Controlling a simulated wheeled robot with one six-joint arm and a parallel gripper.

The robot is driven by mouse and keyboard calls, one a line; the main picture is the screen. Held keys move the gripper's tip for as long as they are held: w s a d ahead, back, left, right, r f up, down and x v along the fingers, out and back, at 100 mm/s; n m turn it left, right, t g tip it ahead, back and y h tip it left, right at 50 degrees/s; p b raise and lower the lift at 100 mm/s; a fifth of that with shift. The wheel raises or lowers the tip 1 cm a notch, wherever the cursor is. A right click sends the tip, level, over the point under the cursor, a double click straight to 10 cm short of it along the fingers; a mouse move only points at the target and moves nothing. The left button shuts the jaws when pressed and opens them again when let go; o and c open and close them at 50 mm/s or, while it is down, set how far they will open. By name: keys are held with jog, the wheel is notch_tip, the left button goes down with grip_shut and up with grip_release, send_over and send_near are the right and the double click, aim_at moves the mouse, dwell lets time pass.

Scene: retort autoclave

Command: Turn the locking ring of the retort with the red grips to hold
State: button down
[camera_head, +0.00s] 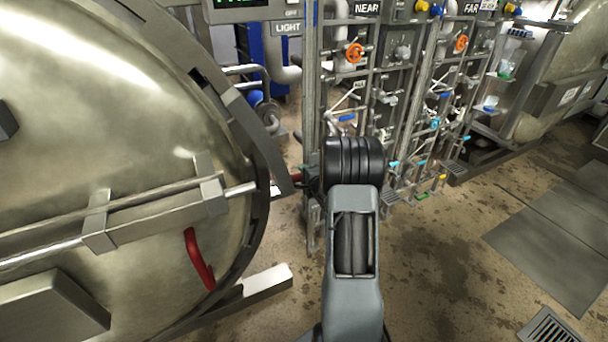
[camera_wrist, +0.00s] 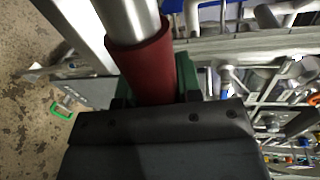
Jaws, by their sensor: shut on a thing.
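The retort's domed metal door (camera_head: 130,110) fills the left of the head view, with the dark locking ring (camera_head: 262,150) around its edge. A red grip (camera_wrist: 150,68) on a bare metal rod (camera_wrist: 128,18) stands in the wrist view. My gripper (camera_wrist: 150,90) is shut around this grip, with the rod's bare end beyond it. In the head view my arm covers most of the gripper; only a small dark red piece of the grip (camera_head: 297,178) shows beside the ring's edge. A curved red handle (camera_head: 199,260) sits lower on the door, apart from my gripper.
A frame of pipes and valves with orange handwheels (camera_head: 354,53) stands behind my arm, under a NEAR sign (camera_head: 367,8). Another vessel (camera_head: 570,70) is at the far right. The stained floor (camera_head: 450,260) at the right is clear, with a grate (camera_head: 550,326) in it.

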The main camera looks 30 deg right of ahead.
jog(key=a+f+m+b, duration=0.1)
jog(key=a+f+b, duration=0.1)
jog(key=f+b, duration=0.4)
jog(key=a+f+m+y+b, duration=0.1)
jog(key=a+f+b, duration=0.2)
jog(key=f, duration=1.1)
jog(key=shift+w+f+b, duration=0.15)
jog(key=shift+f+b, duration=0.25)
jog(key=shift+b, duration=1)
jog(key=shift+a, duration=0.15)
jog(key=c, duration=0.8)
grip_release()
jog(key=shift+w+a+f, duration=0.1)
jog(key=p+v, duration=0.2)
jog(key=v, duration=1.1)
jog(key=shift+s+r, duration=0.2)
jog(key=shift+s, duration=0.15)
